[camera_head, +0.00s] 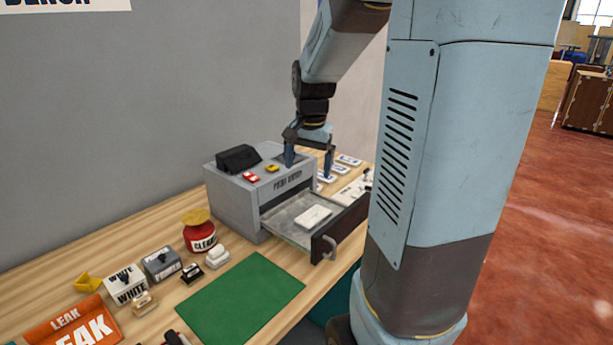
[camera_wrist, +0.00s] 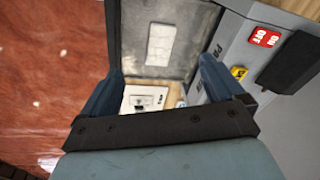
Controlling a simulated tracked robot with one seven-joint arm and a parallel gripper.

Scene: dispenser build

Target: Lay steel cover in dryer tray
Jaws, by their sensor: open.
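The grey dryer (camera_head: 232,200) stands on the bench with its drawer pulled out, showing the metal dryer tray (camera_head: 283,222). A pale rectangular piece (camera_head: 313,216) lies flat in the tray. It may be the steel cover, but its material is unclear. It also shows in the wrist view (camera_wrist: 161,45), lying within the tray walls (camera_wrist: 205,12). My gripper (camera_head: 308,166) is open and empty, pointing down above the dryer's front edge and the tray, apart from the pale piece. In the wrist view, my open fingers (camera_wrist: 160,68) frame the tray's end.
Red (camera_head: 251,177) and yellow (camera_head: 272,168) buttons and a black block (camera_head: 238,158) sit on the dryer top. A green mat (camera_head: 240,300), red jar (camera_head: 200,236) and several labelled blocks stand on the bench. The drawer's dark front (camera_head: 340,228) has a handle.

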